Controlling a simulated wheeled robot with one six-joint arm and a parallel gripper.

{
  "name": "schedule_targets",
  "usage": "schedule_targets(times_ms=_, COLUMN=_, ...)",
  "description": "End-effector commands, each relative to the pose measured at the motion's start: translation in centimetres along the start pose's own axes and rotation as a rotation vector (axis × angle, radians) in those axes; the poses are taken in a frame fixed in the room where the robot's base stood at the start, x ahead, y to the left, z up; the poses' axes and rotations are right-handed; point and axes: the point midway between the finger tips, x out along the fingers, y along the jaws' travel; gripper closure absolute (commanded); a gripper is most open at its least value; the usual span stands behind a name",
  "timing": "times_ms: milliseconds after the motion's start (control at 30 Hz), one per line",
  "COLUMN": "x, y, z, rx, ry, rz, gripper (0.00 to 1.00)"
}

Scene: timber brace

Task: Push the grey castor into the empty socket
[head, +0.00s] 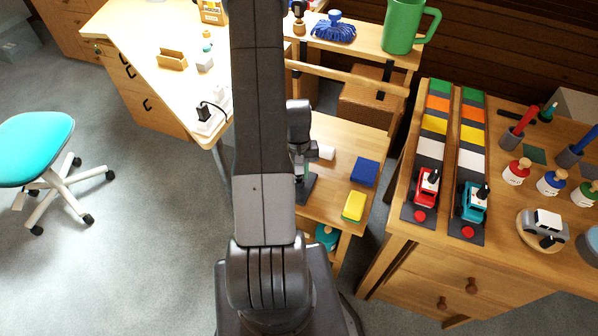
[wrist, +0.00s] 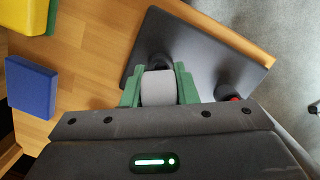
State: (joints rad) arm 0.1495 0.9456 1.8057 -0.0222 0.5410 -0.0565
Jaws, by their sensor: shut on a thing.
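In the wrist view, the two green fingers of my gripper (wrist: 158,90) are shut on a light grey piece, which looks like the grey castor (wrist: 158,88). A dark rounded part shows just beyond it, over a dark flat panel (wrist: 205,50) on the wooden shelf. I cannot tell whether the castor touches the panel. No empty socket can be made out; the gripper body hides part of the panel. In the head view, my arm covers most of the gripper, and the dark panel (head: 306,190) shows beside it.
A blue block (head: 364,172) and a yellow block (head: 354,206) lie on the low wooden shelf (head: 322,212). A white cylinder (head: 326,152) is near the gripper. A small red-topped dark thing (wrist: 234,101) shows partly at the panel's edge. A toy-laden bench (head: 400,235) stands right.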

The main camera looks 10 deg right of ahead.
Motion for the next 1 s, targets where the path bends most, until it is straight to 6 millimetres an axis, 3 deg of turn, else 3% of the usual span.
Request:
schedule_targets(times_ms=833, x=1.7, y=0.0, z=-0.3, rx=0.000, ry=0.001, rz=0.000, gripper=1.00)
schedule_targets(times_ms=867, x=1.6, y=0.0, z=-0.3, rx=0.000, ry=0.001, rz=0.000, gripper=0.68)
schedule_targets(times_ms=967, x=1.6, y=0.0, z=-0.3, rx=0.000, ry=0.001, rz=0.000, gripper=0.48)
schedule_targets(times_ms=1000, x=1.6, y=0.0, z=-0.3, rx=0.000, ry=0.001, rz=0.000, gripper=0.48)
